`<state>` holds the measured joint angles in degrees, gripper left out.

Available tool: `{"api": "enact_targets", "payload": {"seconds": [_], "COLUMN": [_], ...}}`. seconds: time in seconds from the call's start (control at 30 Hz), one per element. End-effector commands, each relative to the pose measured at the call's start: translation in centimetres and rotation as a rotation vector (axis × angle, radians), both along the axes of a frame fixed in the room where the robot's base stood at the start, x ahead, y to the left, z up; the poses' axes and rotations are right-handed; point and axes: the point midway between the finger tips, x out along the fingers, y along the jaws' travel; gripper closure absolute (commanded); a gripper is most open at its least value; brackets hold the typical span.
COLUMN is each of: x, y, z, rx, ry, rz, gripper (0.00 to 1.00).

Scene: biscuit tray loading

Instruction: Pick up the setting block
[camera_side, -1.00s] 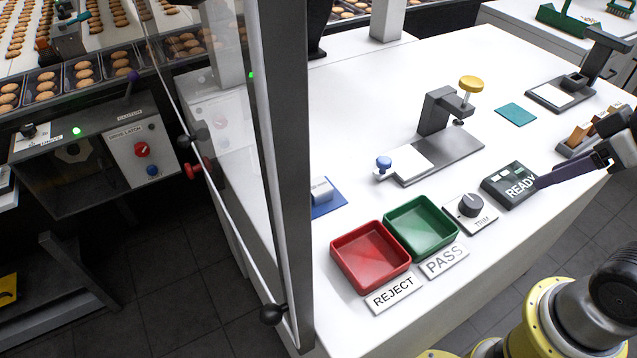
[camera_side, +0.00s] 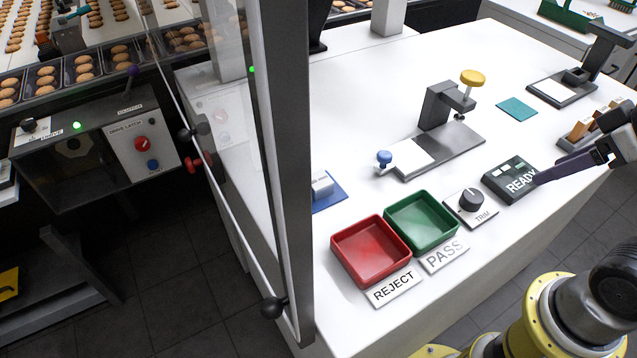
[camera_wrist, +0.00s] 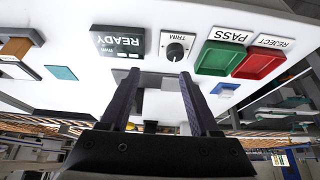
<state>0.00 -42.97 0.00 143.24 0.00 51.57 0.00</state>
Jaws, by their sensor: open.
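No object is labelled as the setting block. A small pale grey block (camera_side: 322,184) sits on a blue mat (camera_side: 331,200) behind the red tray, partly cut off by the guard post. Light brown wooden blocks (camera_side: 581,130) stand in a dark rack at the right; one wooden block (camera_wrist: 14,48) also shows at the left of the wrist view. I cannot tell from looks alone which is meant. My gripper (camera_wrist: 160,73) is open and empty, its two dark purple fingers apart. In the side view, a purple finger (camera_side: 572,172) is at the right, over the table by the READY box.
A red tray (camera_side: 336,241) and green tray (camera_side: 392,216) stand at the front. The TRIM knob (camera_side: 471,200) and READY box (camera_side: 511,181) are beside them. A clamp gauge (camera_side: 437,108) with a yellow knob stands mid-table. A guard post (camera_side: 284,150) rises at the left edge.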

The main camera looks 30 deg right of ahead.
Motion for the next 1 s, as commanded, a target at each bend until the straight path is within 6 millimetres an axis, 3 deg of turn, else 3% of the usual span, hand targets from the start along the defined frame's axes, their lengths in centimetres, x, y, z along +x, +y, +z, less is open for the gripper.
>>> {"api": "enact_targets", "payload": {"seconds": [0.03,0.1,0.43,0.57,0.63,0.87,1.0], "x": [0.0,0.0,0.0,-0.3,0.1,4.5,8.8], "y": [0.0,0.0,0.0,0.1,0.3,2.3,4.5], "z": [0.0,0.0,0.0,0.1,1.3,6.8,9.5], "rx": [0.000,0.000,-0.009,-0.052,-0.084,-0.191,-0.237], "ry": [0.000,0.000,0.000,0.014,0.000,-0.001,0.013], "rz": [0.000,0.000,0.018,0.110,0.191,0.551,0.808], "gripper": [0.27,0.15,0.15,0.15,0.15,0.15,0.15]}}
